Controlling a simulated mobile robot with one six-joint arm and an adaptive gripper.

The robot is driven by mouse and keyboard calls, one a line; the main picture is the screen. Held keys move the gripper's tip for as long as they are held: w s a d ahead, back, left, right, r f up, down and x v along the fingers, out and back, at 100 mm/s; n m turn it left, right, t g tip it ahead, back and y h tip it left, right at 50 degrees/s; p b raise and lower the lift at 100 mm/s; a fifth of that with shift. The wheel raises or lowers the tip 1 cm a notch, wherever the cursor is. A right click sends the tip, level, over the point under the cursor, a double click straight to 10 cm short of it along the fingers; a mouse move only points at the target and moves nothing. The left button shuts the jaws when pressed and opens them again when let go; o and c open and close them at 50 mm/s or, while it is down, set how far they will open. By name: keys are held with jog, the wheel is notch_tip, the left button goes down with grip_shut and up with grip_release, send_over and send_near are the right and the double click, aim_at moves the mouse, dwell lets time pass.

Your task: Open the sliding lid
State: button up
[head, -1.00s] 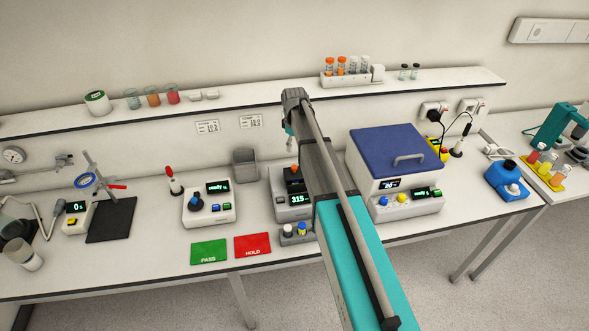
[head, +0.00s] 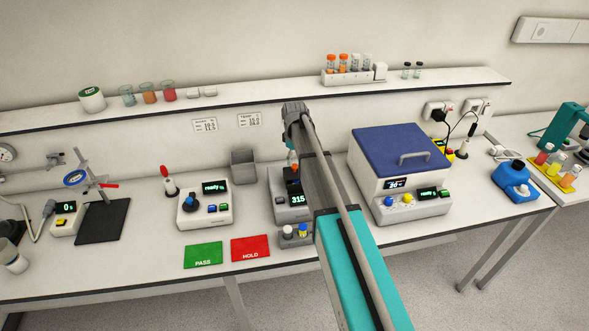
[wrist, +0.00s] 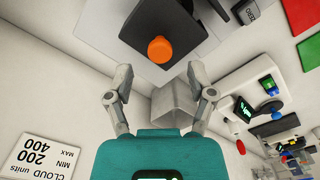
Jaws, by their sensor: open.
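A dark grey lid (wrist: 130,22) with an orange knob (wrist: 162,49) tops a small grey instrument, seen from above in the wrist view. In the head view this instrument (head: 291,211) shows a 315 readout, and my arm covers part of it. My gripper (wrist: 158,72) is open and empty, its two fingers spread below the knob in the picture. The knob lies beyond the fingertips, not between them. In the head view my gripper is mostly hidden behind my arm. Whether the lid is fully shut is hard to tell.
A blue-lidded box (head: 402,150) is to the right, a ready-display device (head: 204,206) to the left. The shelf (head: 230,103) runs along the wall behind.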

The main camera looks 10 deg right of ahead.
aim_at(295, 165)
jog(key=shift+f+b, duration=1.3)
jog(key=shift+f, duration=0.3)
grip_shut()
